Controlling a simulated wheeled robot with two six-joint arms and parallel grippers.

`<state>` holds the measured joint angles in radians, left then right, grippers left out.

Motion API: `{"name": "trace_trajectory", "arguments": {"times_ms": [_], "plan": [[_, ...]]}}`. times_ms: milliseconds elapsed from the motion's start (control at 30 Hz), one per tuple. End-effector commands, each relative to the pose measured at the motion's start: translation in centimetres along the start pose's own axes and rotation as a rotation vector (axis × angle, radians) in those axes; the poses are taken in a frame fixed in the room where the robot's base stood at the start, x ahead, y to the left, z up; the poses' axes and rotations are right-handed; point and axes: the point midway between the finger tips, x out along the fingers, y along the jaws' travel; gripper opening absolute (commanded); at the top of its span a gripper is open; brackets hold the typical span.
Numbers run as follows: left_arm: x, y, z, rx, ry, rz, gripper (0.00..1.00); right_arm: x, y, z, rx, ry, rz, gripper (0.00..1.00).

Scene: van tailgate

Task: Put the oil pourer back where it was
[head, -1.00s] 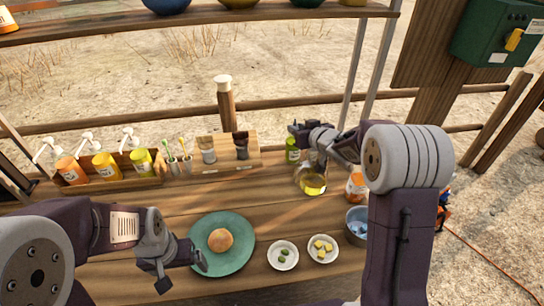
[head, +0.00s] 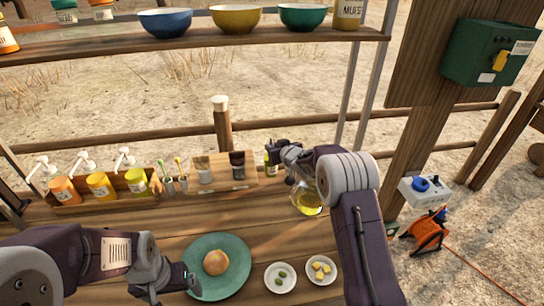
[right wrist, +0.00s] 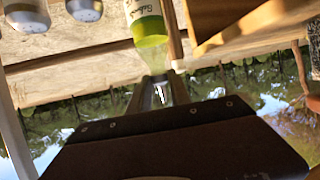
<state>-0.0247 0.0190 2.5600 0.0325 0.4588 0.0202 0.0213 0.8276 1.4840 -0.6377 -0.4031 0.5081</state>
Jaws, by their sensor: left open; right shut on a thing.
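The arm hides part of the neck. I cannot tell how far its base is above the wooden counter (head: 120,235). My left gripper (head: 186,285) is open and empty at the left edge of the green plate.
A green plate (head: 218,288) with a bun and two small dishes (head: 280,290) lie in front. A shelf with bowls (head: 235,18) hangs above.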

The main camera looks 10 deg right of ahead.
Motion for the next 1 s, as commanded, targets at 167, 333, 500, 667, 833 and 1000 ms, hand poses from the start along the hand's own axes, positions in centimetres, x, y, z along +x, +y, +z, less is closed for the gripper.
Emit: {"name": "trace_trajectory", "arguments": {"times_ms": [167, 333, 500, 667, 833, 1000], "plan": [[-0.1, 0.0, 0.0, 0.000, 0.000, 0.000, 0.92, 1.1, -0.2, 0.0, 0.000, 0.003, 0.000, 0.00], [0.2, 0.0, 0.0, 0.000, 0.000, 0.000, 0.92, 1.7, -0.2, 1.6, 0.002, -0.001, 0.000, 0.00], [0.3, 0.0, 0.0, 0.000, 0.000, 0.000, 0.92, 2.5, -0.2, 3.7, 0.001, 0.001, 0.000, 0.00], [0.3, 0.0, 0.0, 0.000, 0.000, 0.000, 0.92, 2.6, -0.1, 3.8, -0.001, 0.003, 0.000, 0.00], [0.5, 0.0, 0.1, 0.000, 0.000, 0.000, 0.92, 2.7, -0.1, 4.0, 0.000, 0.002, 0.000, 0.00], [0.5, 0.0, 0.1, 0.000, 0.000, 0.000, 0.92, 2.7, -0.1, 4.2, 0.000, 0.000, 0.000, 0.46]]}}
